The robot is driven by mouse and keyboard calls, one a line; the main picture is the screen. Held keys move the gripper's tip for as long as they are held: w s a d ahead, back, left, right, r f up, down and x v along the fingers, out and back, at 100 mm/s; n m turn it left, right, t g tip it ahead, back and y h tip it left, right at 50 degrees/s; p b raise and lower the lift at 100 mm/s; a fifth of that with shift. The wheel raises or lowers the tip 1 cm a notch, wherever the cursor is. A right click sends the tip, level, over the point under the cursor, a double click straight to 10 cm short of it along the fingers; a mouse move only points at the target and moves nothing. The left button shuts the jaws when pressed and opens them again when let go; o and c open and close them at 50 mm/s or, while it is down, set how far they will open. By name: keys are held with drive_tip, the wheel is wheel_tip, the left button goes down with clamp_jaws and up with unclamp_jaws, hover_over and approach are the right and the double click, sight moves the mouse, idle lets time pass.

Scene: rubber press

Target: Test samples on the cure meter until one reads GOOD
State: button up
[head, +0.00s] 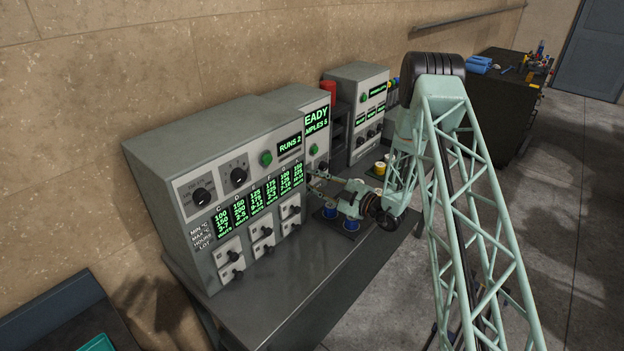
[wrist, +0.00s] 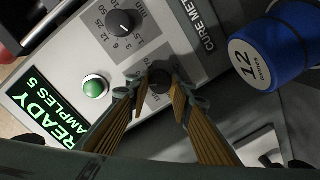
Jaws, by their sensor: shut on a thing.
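My gripper (head: 318,178) reaches to the front panel of the cure meter (head: 298,97). In the wrist view, my gripper (wrist: 158,88) is shut on a small black knob (wrist: 160,79) whose lettering is mostly covered. The meter's display (wrist: 45,118) reads READY and SAMPLES 5, partly cut off. A green button (wrist: 95,87) and a black dial (wrist: 121,22) marked in minutes sit on the same panel. A blue sample can (wrist: 285,45) with a white lid marked 12 stands beside the panel. Blue cans (head: 351,226) also show under my gripper in the head view.
A large grey control cabinet (head: 160,160) stands left, with a RUNS 2 display, lot readouts and several knobs. Another grey unit (head: 357,80) stands beyond. The bench (head: 270,295) is clear in front of the cabinet. A dark workbench (head: 500,110) stands far right.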

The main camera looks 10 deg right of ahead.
drive_tip(key=shift+m+p, duration=0.45)
drive_tip(key=shift+m, duration=0.85)
drive_tip(key=o, duration=0.8)
drive_tip(key=shift+o, duration=0.2)
drive_tip(key=v, duration=1.2)
